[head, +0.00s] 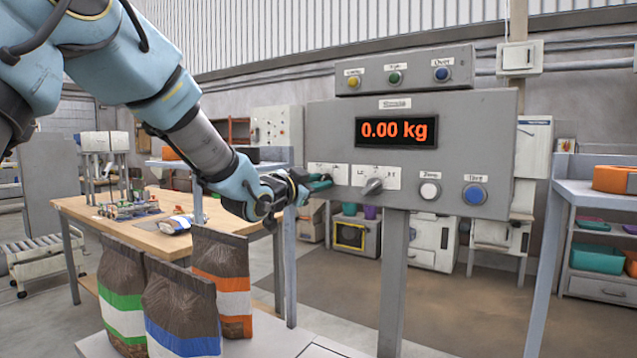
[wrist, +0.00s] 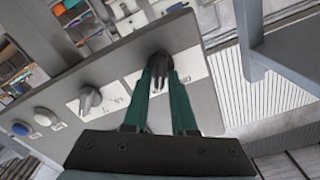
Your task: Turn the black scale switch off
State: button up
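The black scale switch (wrist: 160,60) shows in the wrist view as a dark rotary knob on a pale plate of the grey panel (head: 465,135). My gripper (wrist: 163,74) has its two green fingers on either side of the knob's handle, close in against it. The handle's exact angle is hard to read between the fingers. In the head view my gripper (head: 318,183) is at the panel's lower left and hides the switch. The panel's display (head: 397,131) is lit and reads 0.00 kg in orange.
A grey rotary switch (head: 373,186) sits just right of my gripper. Further right are a white button (head: 430,190) and a blue button (head: 474,194). A box with several buttons (head: 405,72) tops the panel. Filled bags (head: 180,310) stand below my arm.

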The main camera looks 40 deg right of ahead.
grip_shut()
jog(key=shift+n, duration=0.3)
jog(key=n, duration=1.1)
jog(key=shift+w+a, duration=0.1)
jog(key=shift+w, duration=0.2)
jog(key=shift+n, duration=0.3)
dwell(0.4)
jog(key=shift+o, duration=1.9)
grip_release()
